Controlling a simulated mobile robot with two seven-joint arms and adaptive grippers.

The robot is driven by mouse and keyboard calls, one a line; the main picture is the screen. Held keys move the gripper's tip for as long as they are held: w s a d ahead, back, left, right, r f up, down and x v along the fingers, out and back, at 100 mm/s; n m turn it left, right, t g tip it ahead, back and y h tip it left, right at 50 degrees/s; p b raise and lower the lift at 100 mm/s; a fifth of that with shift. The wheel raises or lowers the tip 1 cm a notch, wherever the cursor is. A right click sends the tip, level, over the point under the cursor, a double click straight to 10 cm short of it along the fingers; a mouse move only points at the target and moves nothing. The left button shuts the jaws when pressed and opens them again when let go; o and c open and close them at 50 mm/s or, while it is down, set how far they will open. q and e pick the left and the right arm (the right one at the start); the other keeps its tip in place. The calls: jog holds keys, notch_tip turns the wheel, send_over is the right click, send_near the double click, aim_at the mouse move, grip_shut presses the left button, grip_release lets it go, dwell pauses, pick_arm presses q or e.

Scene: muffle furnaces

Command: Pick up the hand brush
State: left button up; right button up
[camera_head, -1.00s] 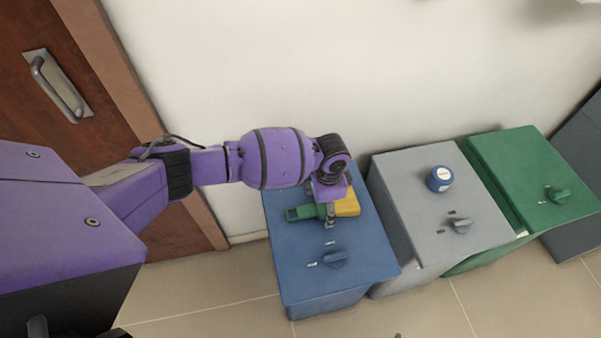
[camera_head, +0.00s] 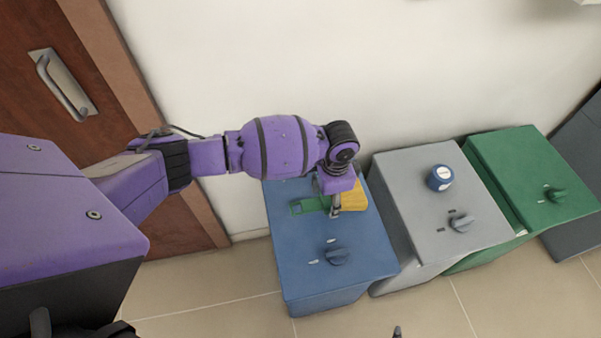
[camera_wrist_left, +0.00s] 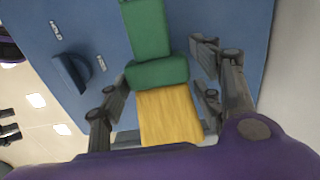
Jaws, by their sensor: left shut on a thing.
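The hand brush has a green handle and a yellow head (camera_head: 353,197). It is over the top of the blue furnace (camera_head: 300,245), at the left of the row. My left gripper (camera_head: 335,208) comes down on it from above and is shut on it near where green meets yellow. In the left wrist view the brush (camera_wrist_left: 158,72) lies between the two dark fingers, yellow part nearest the wrist. Whether the brush touches the furnace top is unclear. A small dark tip at the bottom edge of the head view may be my right gripper (camera_head: 397,332).
A grey furnace (camera_head: 405,190) with a blue-and-white round container (camera_head: 440,178) on top stands right of the blue one. A green furnace (camera_head: 510,165) follows. A white wall is behind, a brown door (camera_head: 30,100) at left. Knobs project from the furnace tops.

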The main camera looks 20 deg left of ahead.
pick_arm(q)
jog(key=d+r, duration=0.1)
jog(key=r, duration=0.1)
jog(key=s+d+r, duration=0.1)
jog(key=d+r, duration=0.1)
jog(key=shift+s+r, duration=0.1)
jog(key=shift+r, duration=0.05)
jog(key=s+d+r, duration=0.4)
jog(key=s+d, duration=0.1)
jog(key=d, duration=0.3)
jog(key=shift+d+r, duration=0.15)
jog(key=s+a+r+n+p, duration=0.2)
jog(key=a+r+n, duration=0.9)
jog(key=a+r, duration=0.8)
notch_tip(320, 180, up, 2)
jog(key=shift+s+a+r, duration=0.2)
jog(key=shift+s+a, duration=0.05)
jog(key=shift+s, duration=0.2)
